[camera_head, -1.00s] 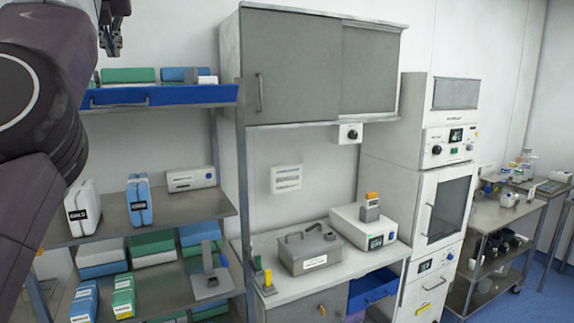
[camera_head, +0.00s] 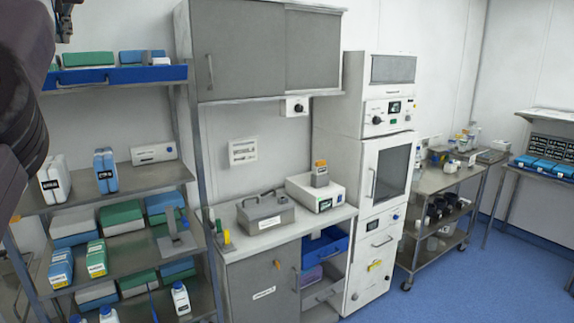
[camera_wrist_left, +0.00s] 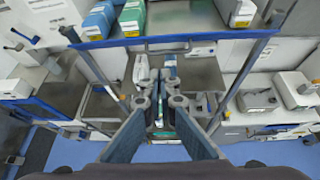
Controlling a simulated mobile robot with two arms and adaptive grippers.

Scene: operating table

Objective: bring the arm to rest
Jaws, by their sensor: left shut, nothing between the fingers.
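My left arm (camera_head: 22,110) comes in along the left edge of the head view, dark and raised. Its gripper (camera_head: 64,36) shows only in part at the top left, in front of the wall above the blue tray; the top is cut off. In the left wrist view the two fingers of my left gripper (camera_wrist_left: 160,98) reach forward close together, shut, with nothing seen held. My right arm and right gripper do not show in either view.
The shelf rack has a blue tray (camera_head: 118,77) on top and boxes below. A counter (camera_head: 275,229) holds a grey metal box (camera_head: 266,212) under a wall cabinet (camera_head: 262,50). A tall white unit (camera_head: 377,170) and carts stand right. Blue floor (camera_head: 480,285) is clear at lower right.

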